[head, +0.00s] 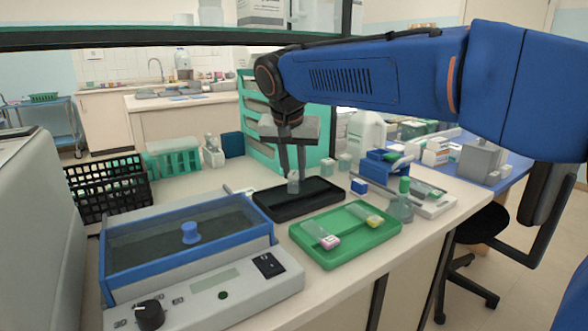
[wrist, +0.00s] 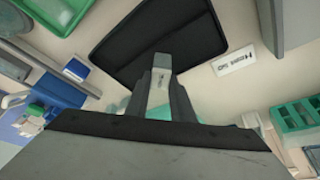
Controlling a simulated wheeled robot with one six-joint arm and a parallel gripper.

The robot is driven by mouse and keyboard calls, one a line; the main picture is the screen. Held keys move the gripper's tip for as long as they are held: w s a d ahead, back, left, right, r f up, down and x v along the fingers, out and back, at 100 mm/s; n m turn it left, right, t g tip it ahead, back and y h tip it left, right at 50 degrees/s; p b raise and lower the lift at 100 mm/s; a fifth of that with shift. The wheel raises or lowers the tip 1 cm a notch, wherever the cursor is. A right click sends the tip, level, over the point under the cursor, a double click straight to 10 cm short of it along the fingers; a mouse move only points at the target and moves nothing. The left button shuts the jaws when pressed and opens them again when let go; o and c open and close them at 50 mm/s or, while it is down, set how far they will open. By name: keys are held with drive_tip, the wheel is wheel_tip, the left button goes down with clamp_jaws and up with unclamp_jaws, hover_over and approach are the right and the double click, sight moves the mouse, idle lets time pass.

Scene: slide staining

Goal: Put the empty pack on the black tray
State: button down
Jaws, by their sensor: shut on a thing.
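My gripper (head: 291,172) points down over the black tray (head: 320,195), shut on a small pale, translucent pack (head: 293,186). The pack looks upright, and its lower end overlaps the tray's back-middle part in the head view. I cannot tell whether it touches the tray floor. In the wrist view, the pack (wrist: 161,66) sits between the fingers of my gripper (wrist: 160,85), with the dark tray (wrist: 125,45) behind it. The fingers hide part of the pack. The rest of the tray looks bare.
A green tray (head: 345,250) in front holds a pink-ended and a yellow-ended pack. A blue-rimmed bath device (head: 190,270) stands at the left. Small pale containers (head: 345,162), a blue block (head: 359,186) and a green-topped bottle (head: 402,205) stand to the right. A black basket (head: 108,183) is back left.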

drive_tip(key=c, duration=1.5)
unclamp_jaws()
drive_tip(key=shift+c, duration=0.2)
drive_tip(key=v, duration=1.2)
drive_tip(key=shift+w+r, duration=0.1)
